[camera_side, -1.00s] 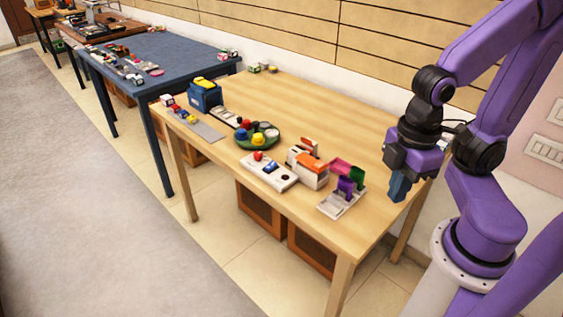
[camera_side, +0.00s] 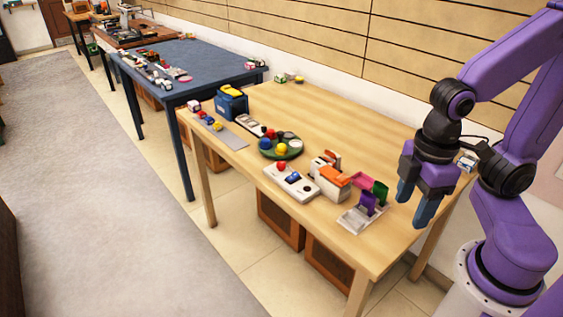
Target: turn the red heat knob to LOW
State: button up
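A red round knob (camera_side: 281,166) sits on top of a flat white box (camera_side: 291,183) near the front edge of the wooden table. It looks like the red heat knob, but any LOW marking is too small to read. The box also has a dark blue patch on its top. My gripper (camera_side: 416,207) points down above the right end of the table, well to the right of the knob and apart from it. Its two blue fingers are spread, with nothing visible between them.
A white and orange device (camera_side: 331,178) and a grey stand with purple, pink and green parts (camera_side: 364,214) lie between my gripper and the white box. A green round tray (camera_side: 292,154) with coloured pieces is behind the box.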

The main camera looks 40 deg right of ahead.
jog(key=w+a+r+m, duration=0.1)
jog(key=w+a+m, duration=0.15)
jog(key=w, duration=0.45)
jog(key=w+a+r+m, duration=0.2)
jog(key=w+a, duration=0.2)
jog(key=w, duration=0.4)
jog(key=m, duration=1.2)
send_over(282, 164)
notch_tip(282, 164, down, 8)
notch_tip(282, 164, down, 16)
jog(key=shift+w, duration=0.1)
jog(key=c, duration=1.1)
